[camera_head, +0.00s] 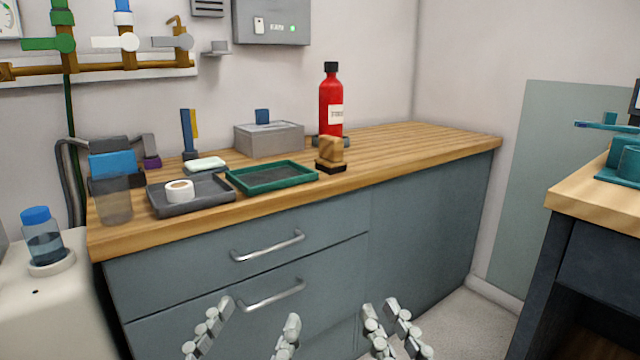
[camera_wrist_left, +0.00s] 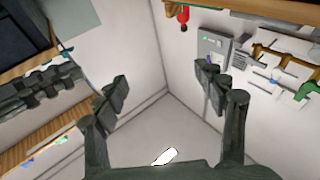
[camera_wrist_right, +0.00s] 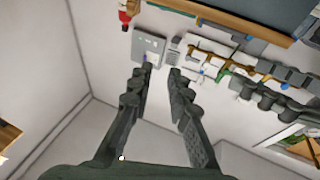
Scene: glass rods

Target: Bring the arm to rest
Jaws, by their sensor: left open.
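My left gripper (camera_head: 259,311) is at the bottom of the head view, in front of the drawers, its fingers spread wide. In the left wrist view the left gripper (camera_wrist_left: 165,80) has nothing between its fingertips. My right gripper (camera_head: 380,306) is just to its right, with its fingers closer together. In the right wrist view the right gripper (camera_wrist_right: 158,72) shows a narrow gap between its fingers and holds nothing. Both grippers are apart from the counter and from each other. No glass rod can be made out.
A wooden counter (camera_head: 410,152) carries a grey tray (camera_head: 215,200), a green tray (camera_head: 245,186), a metal box (camera_head: 270,139) and a red bottle (camera_head: 331,95). Drawer handles (camera_head: 268,246) stick out near my grippers. Another table (camera_head: 590,195) stands at right. The floor (camera_head: 455,320) between is clear.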

